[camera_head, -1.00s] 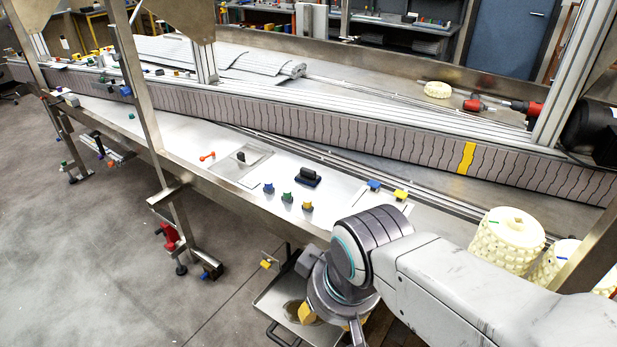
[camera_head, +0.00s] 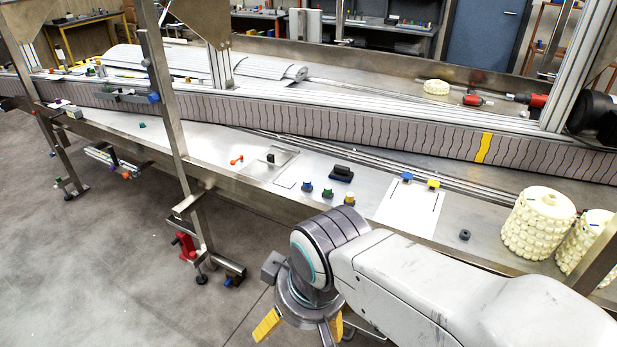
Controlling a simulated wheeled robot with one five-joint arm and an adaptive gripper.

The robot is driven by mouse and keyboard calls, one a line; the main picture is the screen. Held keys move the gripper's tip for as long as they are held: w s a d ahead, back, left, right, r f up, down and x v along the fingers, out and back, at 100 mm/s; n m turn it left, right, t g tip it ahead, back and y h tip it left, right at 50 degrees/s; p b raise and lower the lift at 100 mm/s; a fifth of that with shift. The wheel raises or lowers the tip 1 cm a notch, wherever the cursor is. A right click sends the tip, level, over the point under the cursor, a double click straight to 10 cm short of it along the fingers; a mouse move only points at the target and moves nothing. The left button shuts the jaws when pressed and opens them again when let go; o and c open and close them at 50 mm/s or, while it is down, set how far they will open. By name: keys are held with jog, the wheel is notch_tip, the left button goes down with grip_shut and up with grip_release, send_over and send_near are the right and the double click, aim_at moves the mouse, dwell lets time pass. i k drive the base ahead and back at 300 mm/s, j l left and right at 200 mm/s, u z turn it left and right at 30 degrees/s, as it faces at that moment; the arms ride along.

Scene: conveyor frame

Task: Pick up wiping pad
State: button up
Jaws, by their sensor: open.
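The wiping pad looks to be the dark block with a black handle and a blue base (camera_head: 341,173), lying flat on the metal work shelf in front of the conveyor. My gripper (camera_head: 302,328) hangs at the bottom of the picture, in front of and below the shelf edge. Its yellow-tipped fingers are spread apart, with nothing seen between them. It is well apart from the pad, nearer to me and a little to the left. The lower parts of the fingers are partly cut off or hidden.
Blue, green and yellow knobs (camera_head: 327,194) stand in front of the pad. A white sheet (camera_head: 411,212) with blue and yellow clips lies to its right. Cream rollers (camera_head: 541,223) stand at the right. A metal frame post (camera_head: 166,90) rises at the left. The conveyor belt (camera_head: 390,134) runs behind.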

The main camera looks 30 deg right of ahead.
aim_at(343, 174)
jog(key=i+j, duration=0.45)
jog(key=i, duration=0.15)
jog(key=i+j+u, duration=0.1)
jog(key=i+j, duration=0.4)
jog(key=i, duration=0.15)
jog(key=i+l+u, duration=0.1)
jog(key=i+l, duration=0.8)
jog(key=l, duration=0.35)
jog(key=i, duration=0.05)
